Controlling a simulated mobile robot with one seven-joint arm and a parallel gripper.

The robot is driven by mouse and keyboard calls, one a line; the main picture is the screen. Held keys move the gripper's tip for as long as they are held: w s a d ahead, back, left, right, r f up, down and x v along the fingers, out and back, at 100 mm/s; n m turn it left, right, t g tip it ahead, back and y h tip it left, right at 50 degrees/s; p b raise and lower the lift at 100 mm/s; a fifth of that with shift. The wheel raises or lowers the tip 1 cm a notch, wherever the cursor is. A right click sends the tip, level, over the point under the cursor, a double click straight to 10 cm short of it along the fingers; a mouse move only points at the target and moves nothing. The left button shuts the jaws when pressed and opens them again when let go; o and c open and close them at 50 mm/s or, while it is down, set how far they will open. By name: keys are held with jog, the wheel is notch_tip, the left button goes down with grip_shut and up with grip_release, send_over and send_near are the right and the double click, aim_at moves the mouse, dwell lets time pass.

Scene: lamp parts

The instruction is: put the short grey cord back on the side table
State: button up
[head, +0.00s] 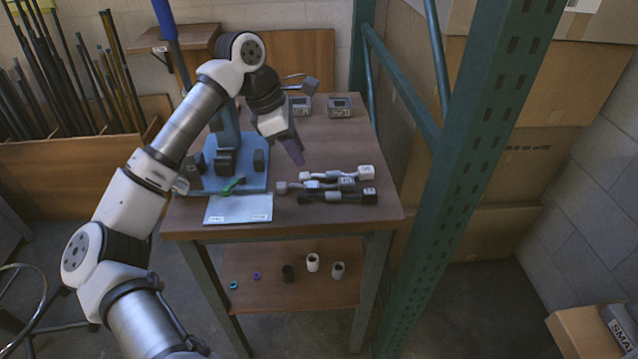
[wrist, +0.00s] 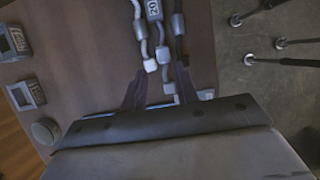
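Three short cords with block ends lie side by side on the wooden table (head: 330,130), near its front right. The grey cord (head: 318,186) is the middle one, between a white cord (head: 340,174) behind and a black cord (head: 335,198) in front. My gripper (head: 295,158) is above the table, behind and left of the cords, pointing down. In the wrist view my gripper's fingers (wrist: 160,85) stand apart, with cord ends showing between and beyond them. Nothing is seen held. The grey cord seems to be the middle one there (wrist: 163,56), partly hidden near the fingers.
A blue fixture base (head: 238,180) and a pale mat (head: 238,208) take the table's left. A green rack post (head: 450,170) rises close to the right. The lower shelf (head: 330,285) holds small rings and cylinders.

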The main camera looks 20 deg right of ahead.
aim_at(316, 182)
jog(key=x, duration=0.3)
jog(key=shift+d+f, duration=0.1)
jog(key=shift+f, duration=0.05)
jog(key=x, duration=0.1)
jog(key=p+x, duration=0.1)
jog(key=x, duration=0.1)
jog(key=p+x, duration=0.1)
jog(key=shift+s+f, duration=0.15)
jog(key=shift+s, duration=0.15)
jog(key=shift+s+d+f, duration=0.1)
jog(key=shift+s+f, duration=0.1)
jog(key=shift+f, duration=0.35)
jog(key=c, duration=0.5)
jog(key=shift+d+f, duration=0.15)
jog(key=shift+d, duration=0.05)
grip_shut()
jog(key=shift+w+d+f, duration=0.1)
jog(key=shift+w+f, duration=0.05)
